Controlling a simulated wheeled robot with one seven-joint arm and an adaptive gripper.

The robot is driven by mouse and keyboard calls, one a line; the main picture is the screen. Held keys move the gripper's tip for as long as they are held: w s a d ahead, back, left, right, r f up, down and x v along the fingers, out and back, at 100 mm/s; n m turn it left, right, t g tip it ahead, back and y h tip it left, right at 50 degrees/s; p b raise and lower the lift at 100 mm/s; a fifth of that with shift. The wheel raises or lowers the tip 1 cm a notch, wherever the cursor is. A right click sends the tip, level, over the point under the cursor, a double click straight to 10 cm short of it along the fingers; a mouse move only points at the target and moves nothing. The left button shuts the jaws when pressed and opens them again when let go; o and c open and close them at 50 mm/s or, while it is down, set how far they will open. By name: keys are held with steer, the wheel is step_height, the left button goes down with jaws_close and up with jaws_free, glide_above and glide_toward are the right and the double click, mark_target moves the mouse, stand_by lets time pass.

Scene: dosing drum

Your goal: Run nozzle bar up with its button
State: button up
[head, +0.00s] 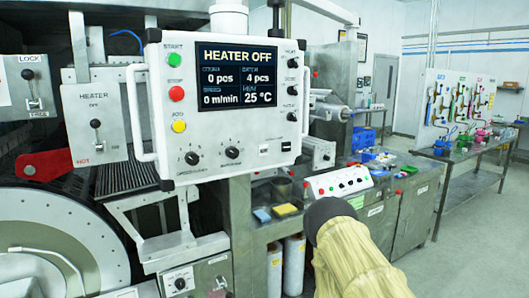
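A white control panel (228,100) with a screen reading HEATER OFF hangs in front of the machine at the upper middle. A green START button (174,60), a red button (176,93) and a yellow button (179,126) run down its left side. A small white button box (338,183) with several coloured buttons sits lower right; its labels are too small to read. I cannot make out which button is for the nozzle bar, and I cannot pick out the nozzle bar. My arm, in a beige sleeve with a dark rounded end, shows at bottom centre-right; my gripper's fingers are not visible.
The large drum (60,245) fills the lower left, with a red lever (42,164) above it. A HEATER switch box (95,124) stands beside the panel. A grey bench (400,205) runs behind my arm. Open floor (480,250) lies at right.

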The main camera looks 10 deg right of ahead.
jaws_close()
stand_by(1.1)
